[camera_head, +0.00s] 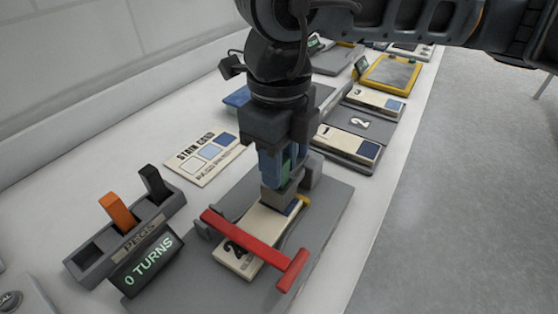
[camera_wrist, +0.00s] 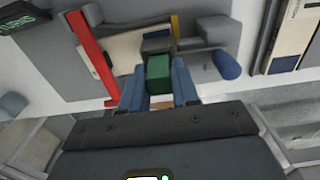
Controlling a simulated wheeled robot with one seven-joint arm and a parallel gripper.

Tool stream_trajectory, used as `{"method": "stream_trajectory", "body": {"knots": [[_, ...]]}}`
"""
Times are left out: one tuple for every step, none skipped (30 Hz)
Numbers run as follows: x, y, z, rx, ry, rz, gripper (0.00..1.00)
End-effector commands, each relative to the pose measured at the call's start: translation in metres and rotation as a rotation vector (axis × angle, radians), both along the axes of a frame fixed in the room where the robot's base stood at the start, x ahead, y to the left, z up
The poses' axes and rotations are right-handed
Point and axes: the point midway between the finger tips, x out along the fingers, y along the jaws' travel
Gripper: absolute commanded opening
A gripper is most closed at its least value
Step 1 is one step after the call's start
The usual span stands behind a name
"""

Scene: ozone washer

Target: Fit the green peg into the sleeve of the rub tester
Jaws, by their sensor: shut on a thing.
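My gripper (camera_head: 281,172) points down over the rub tester (camera_head: 334,211), its blue fingers shut on the green peg (camera_head: 286,166). In the wrist view, the green peg (camera_wrist: 158,68) shows between the fingertips (camera_wrist: 157,88). A grey-beige block (camera_head: 283,193), which looks like the sleeve, is directly below the fingertips, close to or touching them. The peg's lower end is hidden, so I cannot tell whether it is in the sleeve. A card marked 2 (camera_head: 238,254) lies on the tester under a red bar (camera_head: 243,238).
A grey peg rack (camera_head: 85,262) at the left holds an orange peg (camera_head: 117,211) and a black peg (camera_head: 154,184). A stain card (camera_head: 203,157) lies behind. Numbered cards (camera_head: 345,146) lie on a grey tray at the back right.

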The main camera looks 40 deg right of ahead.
Motion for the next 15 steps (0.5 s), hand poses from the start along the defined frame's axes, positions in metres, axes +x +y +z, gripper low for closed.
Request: {"method": "stream_trajectory", "body": {"knots": [[0.0, 0.0, -0.0004, 0.0, 0.0, 0.0, 0.0], [0.0, 0.0, -0.0013, 0.0, 0.0, 0.0, 0.0], [0.0001, -0.0001, -0.0024, 0.0, 0.0, 0.0, 0.0], [0.0001, -0.0001, -0.003, 0.0, -0.001, 0.0, 0.0], [0.0001, -0.0001, -0.0035, 0.0, -0.001, 0.0, 0.0], [0.0001, -0.0001, -0.0041, -0.001, -0.001, 0.0, 0.0], [0.0001, -0.0001, -0.0046, -0.001, -0.001, 0.0, 0.0], [0.0001, -0.0001, -0.0042, -0.001, -0.001, 0.0, 0.31], [0.0001, 0.0, -0.0032, 0.0, -0.001, 0.0, 0.34], [0.0, 0.0, -0.0032, 0.0, 0.0, 0.0, 0.37], [0.0, 0.0, -0.0032, 0.0, 0.0, 0.0, 0.4], [0.0, 0.0, -0.0032, 0.0, 0.0, 0.0, 0.44], [0.0, 0.0, -0.0032, 0.0, 0.0, 0.0, 0.47], [0.0, 0.0, -0.0032, 0.0, 0.0, 0.0, 0.5], [0.0, 0.0, -0.0032, 0.0, 0.0, 0.0, 0.54]]}}
